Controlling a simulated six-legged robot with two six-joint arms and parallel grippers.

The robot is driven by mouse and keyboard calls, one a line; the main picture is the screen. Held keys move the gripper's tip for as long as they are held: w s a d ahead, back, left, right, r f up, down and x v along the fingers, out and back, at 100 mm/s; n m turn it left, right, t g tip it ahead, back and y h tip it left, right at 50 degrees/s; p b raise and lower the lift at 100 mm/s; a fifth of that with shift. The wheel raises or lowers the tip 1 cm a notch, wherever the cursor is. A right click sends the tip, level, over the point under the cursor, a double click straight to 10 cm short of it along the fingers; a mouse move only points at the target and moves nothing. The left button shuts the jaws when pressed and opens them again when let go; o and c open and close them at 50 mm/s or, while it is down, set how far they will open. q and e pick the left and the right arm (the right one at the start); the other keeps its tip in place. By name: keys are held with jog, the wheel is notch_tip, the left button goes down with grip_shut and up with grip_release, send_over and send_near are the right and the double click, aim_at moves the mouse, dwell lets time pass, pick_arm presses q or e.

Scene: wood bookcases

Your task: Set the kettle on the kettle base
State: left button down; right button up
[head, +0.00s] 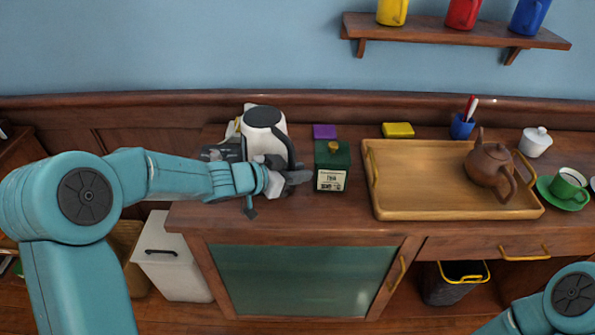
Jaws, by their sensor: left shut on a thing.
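The white kettle (264,125) with a black lid rim and black handle (289,147) stands upright at the left end of the wooden counter. My left gripper (284,177) is in front of it, shut on the kettle's handle. The gripper and forearm cover the kettle's lower part, so I cannot tell what is under it. A dark grey thing (218,153), possibly the kettle base or another appliance, shows partly behind my left forearm. Of my right arm only a teal link shows at the lower right; its gripper is out of view.
A green tea tin (332,165) stands close right of the kettle. A wooden tray (415,203) holds a brown teapot (490,165). A green cup (569,184) and white sugar pot (535,142) are at the right. A shelf (455,32) with mugs hangs above.

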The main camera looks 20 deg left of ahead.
pick_arm(q)
jog(key=shift+f, duration=0.35)
jog(key=c, duration=1.3)
grip_release()
jog(key=shift+f, duration=0.15)
jog(key=shift+p+v, duration=0.45)
jog(key=shift+v, duration=0.85)
jog(key=p+v, duration=0.4)
jog(key=v, duration=0.4)
jog(key=shift+s+a+p, duration=0.1)
jog(key=shift+s+p, duration=0.1)
jog(key=shift+p, duration=0.2)
